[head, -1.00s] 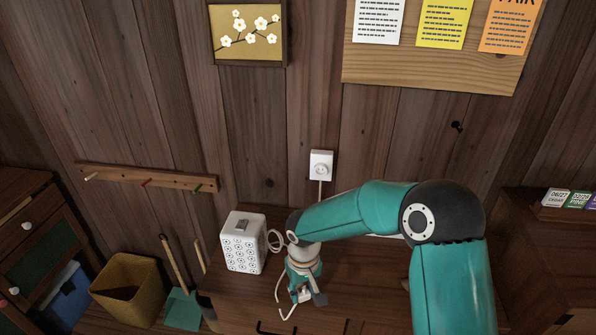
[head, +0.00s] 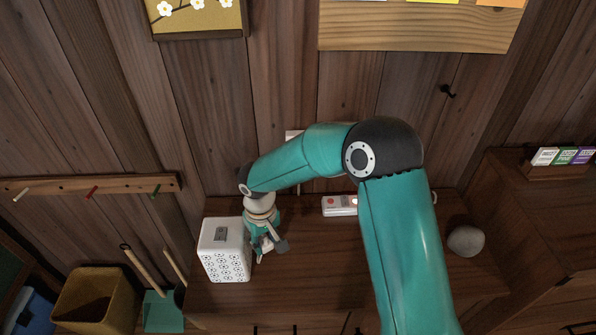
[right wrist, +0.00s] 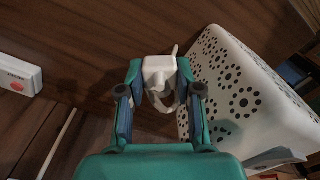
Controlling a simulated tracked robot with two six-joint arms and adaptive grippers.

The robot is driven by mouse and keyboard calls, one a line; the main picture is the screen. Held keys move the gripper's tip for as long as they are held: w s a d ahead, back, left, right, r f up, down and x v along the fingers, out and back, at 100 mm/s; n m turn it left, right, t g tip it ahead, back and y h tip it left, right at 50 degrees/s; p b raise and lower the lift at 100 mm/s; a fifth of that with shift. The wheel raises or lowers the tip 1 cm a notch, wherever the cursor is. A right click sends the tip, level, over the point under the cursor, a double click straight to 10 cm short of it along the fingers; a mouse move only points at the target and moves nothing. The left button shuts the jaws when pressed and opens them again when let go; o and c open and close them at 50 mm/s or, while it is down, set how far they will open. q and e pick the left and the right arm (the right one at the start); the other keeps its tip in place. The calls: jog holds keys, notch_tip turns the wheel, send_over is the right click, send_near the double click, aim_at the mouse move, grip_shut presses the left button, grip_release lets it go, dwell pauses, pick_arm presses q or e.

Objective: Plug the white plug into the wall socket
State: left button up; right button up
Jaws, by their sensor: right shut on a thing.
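The white plug (right wrist: 160,76) sits between the fingertips of my right gripper (right wrist: 158,84) in the right wrist view, with a pale cord looping just behind it. In the head view my right gripper (head: 265,246) is low over the wooden cabinet top, just right of the white patterned box (head: 222,250), which also shows close on the right in the right wrist view (right wrist: 245,95). The plug is too small to make out clearly in the head view. The wall socket (head: 292,135) is almost wholly hidden behind my right arm; only a white edge shows. My left gripper is not in view.
A white power strip (head: 340,206) with a red button lies on the cabinet top (head: 320,270) near the wall. A grey stone (head: 466,241) is to the right. A peg rail (head: 90,187) is on the wall at left. The cabinet top's front middle is clear.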

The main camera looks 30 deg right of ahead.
jog(key=w+d+r+m, duration=0.2)
jog(key=d+r+m, duration=0.1)
jog(key=d+r, duration=0.3)
jog(key=w+d+r+m+b, duration=0.1)
jog(key=w+d+r+m, duration=0.1)
jog(key=d+r, duration=0.4)
jog(key=shift+w+d+r+m, duration=0.3)
jog(key=shift+d+m, duration=0.3)
jog(key=shift+d, duration=0.2)
jog(key=shift+w, duration=0.1)
jog(key=w+d+p, duration=0.1)
jog(key=p, duration=0.1)
jog(key=w+d+p, duration=0.1)
jog(key=w+p, duration=0.1)
jog(key=w+d+p, duration=0.1)
jog(key=shift+w+p, duration=0.4)
